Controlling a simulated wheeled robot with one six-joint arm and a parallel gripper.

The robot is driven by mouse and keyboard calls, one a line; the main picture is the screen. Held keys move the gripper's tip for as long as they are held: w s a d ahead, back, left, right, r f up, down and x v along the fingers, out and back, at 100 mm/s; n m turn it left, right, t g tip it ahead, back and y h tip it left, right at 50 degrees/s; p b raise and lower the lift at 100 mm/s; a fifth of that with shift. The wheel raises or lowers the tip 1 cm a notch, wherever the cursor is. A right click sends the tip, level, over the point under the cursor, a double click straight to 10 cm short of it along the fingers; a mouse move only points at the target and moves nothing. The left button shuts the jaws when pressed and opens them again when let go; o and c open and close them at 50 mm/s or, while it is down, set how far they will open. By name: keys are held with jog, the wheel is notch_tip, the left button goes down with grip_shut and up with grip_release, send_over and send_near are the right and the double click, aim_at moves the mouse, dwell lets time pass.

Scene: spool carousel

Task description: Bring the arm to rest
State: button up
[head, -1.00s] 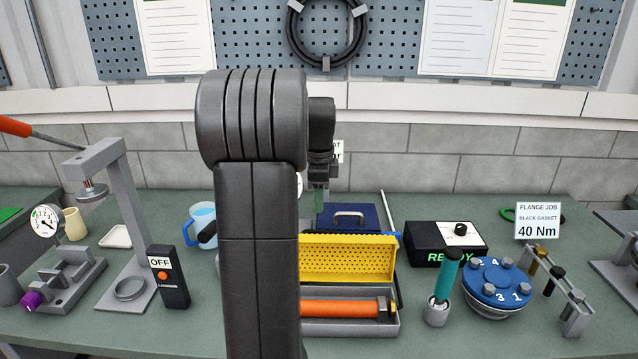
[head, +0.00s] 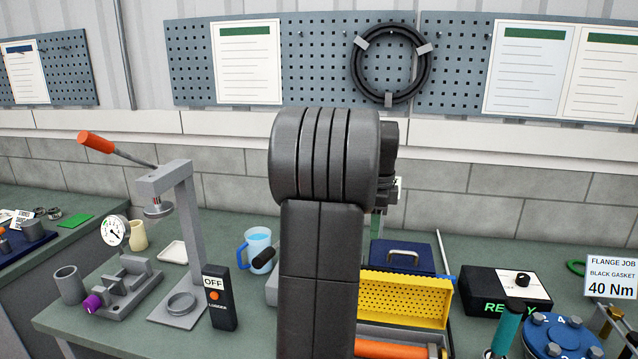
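My arm (head: 322,235) stands upright in the middle of the head view, its rounded dark joint at the top. My gripper (head: 378,222) is mostly hidden behind it. Only a narrow strip of it shows beside the arm's right edge, above the bench near the blue box (head: 402,257). I cannot see both fingertips or whether it holds anything.
A press (head: 190,240), a black OFF box (head: 219,303) and a blue mug (head: 257,246) stand left of my arm. A yellow perforated tray (head: 405,298), a black READY box (head: 505,291) and a blue numbered flange (head: 562,336) stand to the right.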

aim_at(371, 267)
jog(key=f, duration=0.8)
jog(key=f+p, duration=0.1)
jog(key=f, duration=0.2)
jog(key=shift+w+d+f, duration=0.1)
jog(key=shift+w+f, duration=0.25)
jog(key=shift+f, duration=0.05)
jog(key=shift+s+r, duration=0.1)
